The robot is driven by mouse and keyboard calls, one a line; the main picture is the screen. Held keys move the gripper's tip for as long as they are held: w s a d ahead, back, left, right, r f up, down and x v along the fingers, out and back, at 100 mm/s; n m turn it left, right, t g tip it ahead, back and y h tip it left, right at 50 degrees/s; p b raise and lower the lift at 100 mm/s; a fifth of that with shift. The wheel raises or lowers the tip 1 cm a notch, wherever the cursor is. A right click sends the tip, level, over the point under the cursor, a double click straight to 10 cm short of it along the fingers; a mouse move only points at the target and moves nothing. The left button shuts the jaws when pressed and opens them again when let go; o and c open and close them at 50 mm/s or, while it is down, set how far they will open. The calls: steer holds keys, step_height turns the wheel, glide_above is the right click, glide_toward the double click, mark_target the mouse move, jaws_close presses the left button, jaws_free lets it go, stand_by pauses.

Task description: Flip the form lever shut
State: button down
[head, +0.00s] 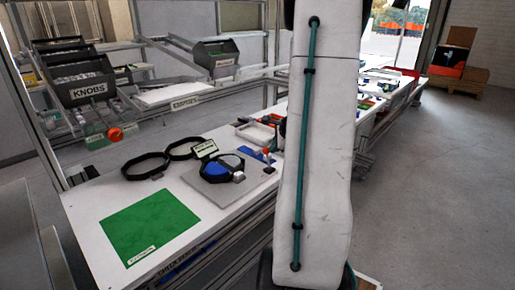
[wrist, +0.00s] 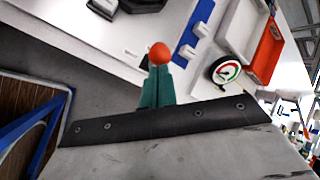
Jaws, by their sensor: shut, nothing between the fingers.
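The form (head: 221,167) is a black ring with a blue inside on a grey plate (head: 190,178). A small orange-red ball knob (head: 265,151) shows beside a blue part at the plate's far right; I take it for the lever's knob. In the wrist view an orange ball (wrist: 160,53) shows right at the tips of my gripper (wrist: 157,75). My gripper's teal fingers are shut with nothing between them. The fingers hide what lies below the ball, and I cannot tell whether they touch it. My white arm hides the gripper in the head view.
A green mat (head: 150,222) lies at the table's near left. Loose black rings (head: 146,165) lie behind the form. In the wrist view a round gauge (wrist: 225,70) and a red tray (wrist: 266,52) are right of the ball. Labelled bins (head: 85,92) stand at the back left.

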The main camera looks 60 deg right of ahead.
steer(key=shift+w+a+f, duration=0.1)
steer(key=shift+a+f, duration=0.1)
steer(key=shift+a, duration=0.55)
steer(key=shift+d, duration=0.15)
steer(key=shift+d+f, duration=0.15)
steer(key=shift+d, duration=0.5)
steer(key=s+f+v, duration=0.1)
steer(key=v, duration=1.2)
steer(key=shift+s, duration=0.45)
